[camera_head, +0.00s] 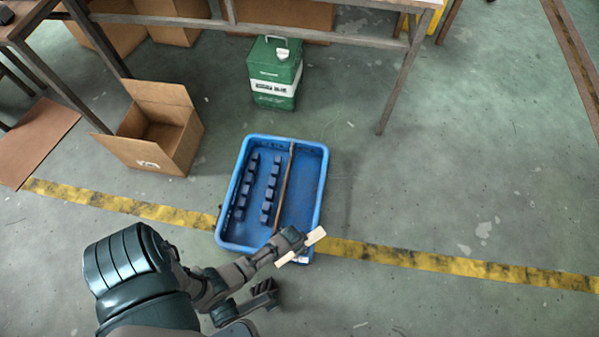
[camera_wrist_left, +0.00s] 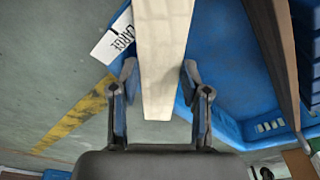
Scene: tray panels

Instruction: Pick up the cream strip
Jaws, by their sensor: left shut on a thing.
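The cream strip (camera_head: 302,247) is held between the fingers of my left gripper (camera_head: 291,241), over the near right corner of the blue tray (camera_head: 321,185). In the left wrist view the strip (camera_wrist_left: 163,50) runs between both fingertips of the left gripper (camera_wrist_left: 160,80), and its near end sticks out toward the palm. I cannot tell from these views how high it is above the tray. Another dark jointed piece (camera_head: 262,291) of mine shows below the left wrist; it may be my right gripper, but its jaws cannot be made out.
The tray stands on the floor and holds two rows of dark blocks (camera_head: 245,188) and a brown divider (camera_head: 284,185). An open cardboard box (camera_head: 170,155) and a green can (camera_head: 275,95) stand beyond it. A table (camera_head: 390,95) is behind. The floor to the right is clear.

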